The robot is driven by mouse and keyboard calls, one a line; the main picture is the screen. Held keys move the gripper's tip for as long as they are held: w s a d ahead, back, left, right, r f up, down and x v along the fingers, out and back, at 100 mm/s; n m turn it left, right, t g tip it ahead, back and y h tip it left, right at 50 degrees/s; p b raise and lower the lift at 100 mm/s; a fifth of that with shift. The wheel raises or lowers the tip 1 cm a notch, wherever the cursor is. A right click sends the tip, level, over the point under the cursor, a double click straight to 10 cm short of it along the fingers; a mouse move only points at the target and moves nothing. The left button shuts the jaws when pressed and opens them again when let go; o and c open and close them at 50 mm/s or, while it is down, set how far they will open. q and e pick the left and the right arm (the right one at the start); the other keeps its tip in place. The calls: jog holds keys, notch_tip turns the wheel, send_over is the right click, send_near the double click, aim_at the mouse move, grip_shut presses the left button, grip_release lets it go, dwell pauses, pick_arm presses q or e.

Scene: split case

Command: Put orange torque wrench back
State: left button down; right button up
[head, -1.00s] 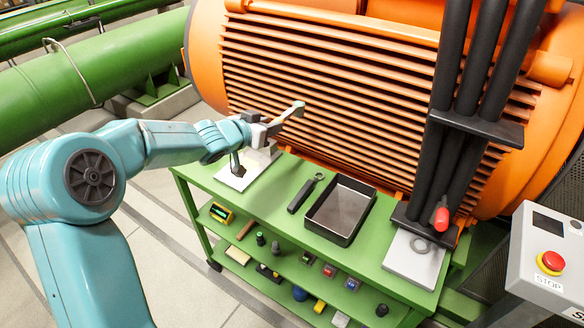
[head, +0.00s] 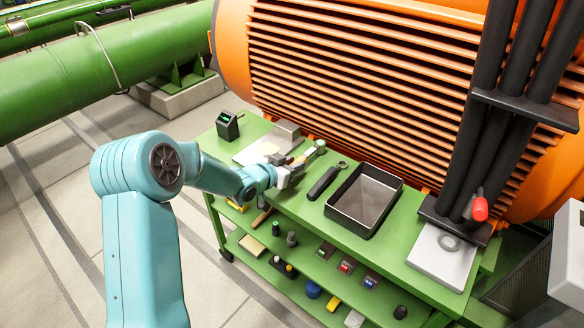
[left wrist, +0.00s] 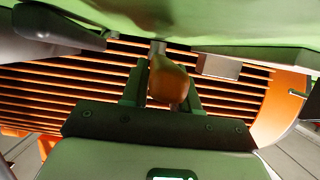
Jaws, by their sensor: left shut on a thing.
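My left gripper (head: 304,160) is low over the back of the green workbench (head: 400,258), between the pale plate (head: 250,152) and the black-handled wrench (head: 323,182). In the left wrist view, its fingers (left wrist: 163,88) are shut on a rounded orange-brown handle (left wrist: 168,78), which I take to be the orange torque wrench. The rest of that wrench is mostly hidden by the gripper; I cannot tell whether it touches the bench top. The black-handled wrench lies flat beside a tray. My right gripper is not in view.
A dark open tray (head: 366,199) stands right of the black wrench. A grey block (head: 287,130) and a black device (head: 228,125) stand at the left end. A grey plate (head: 425,262) lies at the right. The ribbed orange motor (head: 360,80) rises close behind the bench.

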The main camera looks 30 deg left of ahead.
pick_arm(q)
jog(key=shift+w+f, duration=0.15)
jog(key=shift+f, duration=0.15)
jog(key=shift+r, duration=0.1)
jog(key=c, duration=0.8)
grip_release()
jog(key=shift+f, duration=0.2)
jog(key=shift+c, duration=0.2)
jog(key=shift+r, duration=0.1)
jog(key=shift+s+r, duration=0.15)
jog(key=shift+s, duration=0.15)
jog(key=v, duration=1.1)
jog(key=shift+s, duration=0.2)
